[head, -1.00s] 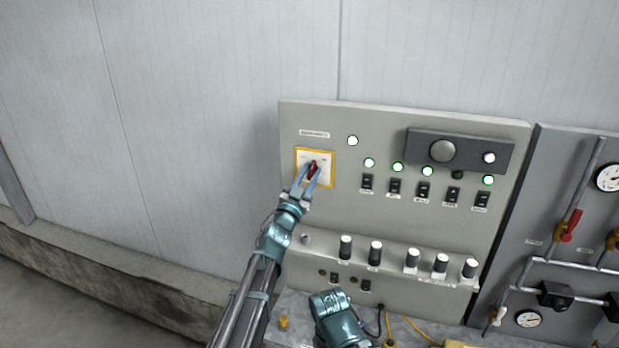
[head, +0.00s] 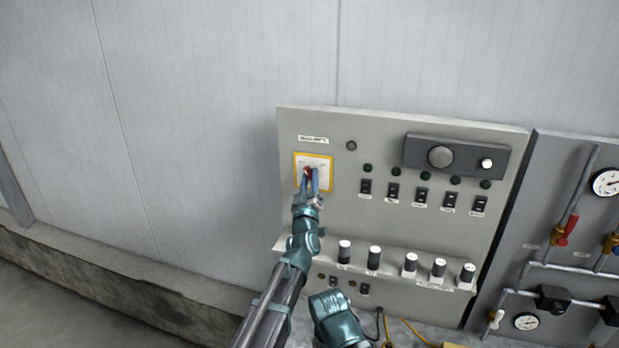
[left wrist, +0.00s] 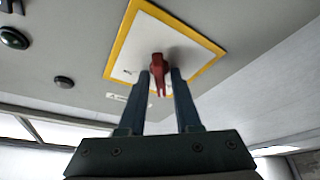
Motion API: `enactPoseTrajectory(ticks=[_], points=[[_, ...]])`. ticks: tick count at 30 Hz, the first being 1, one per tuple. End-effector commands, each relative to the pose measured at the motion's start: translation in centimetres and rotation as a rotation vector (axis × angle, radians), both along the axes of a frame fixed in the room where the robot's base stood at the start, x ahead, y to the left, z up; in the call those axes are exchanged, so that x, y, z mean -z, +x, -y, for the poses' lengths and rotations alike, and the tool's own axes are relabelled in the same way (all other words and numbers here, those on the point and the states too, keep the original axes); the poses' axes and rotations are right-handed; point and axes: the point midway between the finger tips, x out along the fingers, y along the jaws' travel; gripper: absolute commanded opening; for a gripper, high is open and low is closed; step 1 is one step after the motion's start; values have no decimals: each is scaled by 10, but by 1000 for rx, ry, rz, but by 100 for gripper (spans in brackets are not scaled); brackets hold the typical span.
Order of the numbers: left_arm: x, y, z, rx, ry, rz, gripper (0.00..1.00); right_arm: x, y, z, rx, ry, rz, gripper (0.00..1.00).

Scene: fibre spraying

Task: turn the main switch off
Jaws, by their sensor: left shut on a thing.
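The main switch is a red handle (head: 308,171) on a white plate with a yellow border (head: 327,159), at the upper left of the grey control panel (head: 370,130). My left gripper (head: 309,180) reaches up to it from below and is shut on the red handle. In the left wrist view the red handle (left wrist: 158,72) sits between the two fingers of the left gripper (left wrist: 163,78), in front of the yellow-bordered plate (left wrist: 118,66). The round lamps (head: 397,172) on the panel are dark. My right gripper is not in view.
A row of black toggle switches (head: 421,196) and a row of knobs (head: 409,264) are on the panel right of my left arm. A dark box with a large dial (head: 440,157) is at the top right. Pipes and gauges (head: 606,182) stand further right.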

Motion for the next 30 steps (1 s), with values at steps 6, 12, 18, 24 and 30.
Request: enactPoseTrajectory(ticks=[6,12,18,24,30], points=[[-3,1,0,-4,-102,-27,0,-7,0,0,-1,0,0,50],[-2,1,0,-4,-149,-42,0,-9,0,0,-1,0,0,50],[-1,1,0,-4,-166,-48,0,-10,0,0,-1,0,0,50],[-1,1,-1,-4,-167,-48,0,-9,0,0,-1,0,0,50],[-1,1,-1,-4,-167,-49,43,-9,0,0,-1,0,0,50]])
